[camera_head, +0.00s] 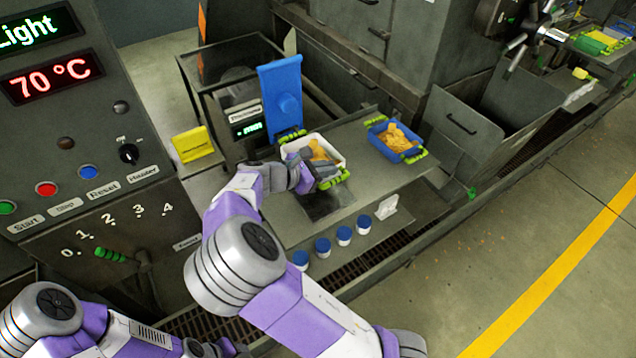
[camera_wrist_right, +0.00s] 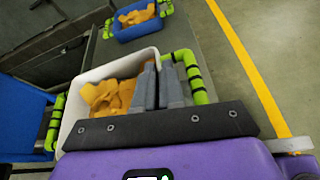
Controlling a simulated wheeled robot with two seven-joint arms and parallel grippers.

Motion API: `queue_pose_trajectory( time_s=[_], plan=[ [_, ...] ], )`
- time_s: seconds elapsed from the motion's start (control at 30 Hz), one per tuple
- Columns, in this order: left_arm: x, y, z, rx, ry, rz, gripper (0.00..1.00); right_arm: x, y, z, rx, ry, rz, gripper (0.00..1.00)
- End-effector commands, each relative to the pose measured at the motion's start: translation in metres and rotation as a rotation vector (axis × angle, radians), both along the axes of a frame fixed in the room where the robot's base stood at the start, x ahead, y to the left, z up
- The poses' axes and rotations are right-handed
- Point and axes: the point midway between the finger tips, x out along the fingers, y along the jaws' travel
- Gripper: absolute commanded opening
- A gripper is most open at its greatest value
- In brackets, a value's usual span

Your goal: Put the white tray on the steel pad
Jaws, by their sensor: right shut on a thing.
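The white tray (camera_head: 341,153) has green handles and holds yellow-orange pieces. It is on or just above the grey shelf, and its contact is hidden. My right gripper (camera_head: 325,168) is shut on the tray at its near side. In the right wrist view the tray (camera_wrist_right: 72,120) shows beside the gripper's two grey fingers (camera_wrist_right: 160,88), which are close to its wall and green handle. A dark, shiny square, seemingly the steel pad (camera_head: 330,204), lies on the shelf in front of the tray. My left gripper (camera_head: 228,348) is barely visible at the bottom edge.
A blue tray (camera_head: 377,139) with similar pieces sits farther right on the shelf (camera_head: 385,180). Several blue-lidded jars (camera_head: 344,236) and a small white item (camera_head: 386,207) stand along the lower front ledge. A blue panel (camera_head: 282,95) and a small display (camera_head: 248,128) stand behind the tray.

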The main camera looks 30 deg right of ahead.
Motion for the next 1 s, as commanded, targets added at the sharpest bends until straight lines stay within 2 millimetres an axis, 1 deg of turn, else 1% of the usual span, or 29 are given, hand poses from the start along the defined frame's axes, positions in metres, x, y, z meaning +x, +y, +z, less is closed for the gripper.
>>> queue_pose_trajectory(
  time_s=[0.03,0.1,0.2,0.37,0.53,0.6,0.77,0.8,0.87,0.9,0.97,1.0],
  plan=[
    [0.000,0.000,-0.004,0.000,0.000,0.000,0.43,-0.001,0.000,-0.013,-0.005,0.004,-0.001,0.00],
    [0.000,0.000,-0.006,0.000,0.000,0.000,0.43,-0.001,0.000,-0.025,-0.004,0.003,-0.001,0.00],
    [0.000,0.000,-0.008,0.000,0.000,0.000,0.43,0.000,-0.001,-0.037,-0.003,0.002,0.000,0.00],
    [0.000,0.000,-0.010,0.000,0.000,0.000,0.43,0.000,-0.001,-0.048,-0.002,0.000,-0.001,0.00],
    [0.000,0.000,-0.015,0.000,0.000,0.000,0.43,0.000,-0.001,-0.072,-0.004,0.003,0.001,0.00],
    [0.000,0.000,-0.015,0.000,0.000,0.000,0.43,0.000,-0.001,-0.078,-0.002,0.001,0.000,0.00],
    [0.000,0.000,-0.015,0.000,0.000,0.000,0.43,0.000,0.000,-0.078,0.000,0.000,0.001,0.00],
    [0.000,0.000,-0.015,0.000,0.000,0.000,0.43,0.000,0.000,-0.078,0.001,0.001,0.001,0.11],
    [0.000,0.000,-0.015,0.000,0.000,0.000,0.43,0.000,0.000,-0.078,0.001,0.001,0.001,0.20],
    [0.000,0.000,-0.015,0.000,0.000,0.000,0.43,0.000,0.000,-0.078,0.001,0.001,0.001,0.27],
    [0.000,0.000,-0.015,0.000,0.000,0.000,0.43,0.000,0.000,-0.078,0.001,0.001,0.001,0.34],
    [0.000,0.000,-0.015,0.000,0.000,0.000,0.43,0.000,0.000,-0.078,0.000,0.001,0.001,0.34]
  ],
)
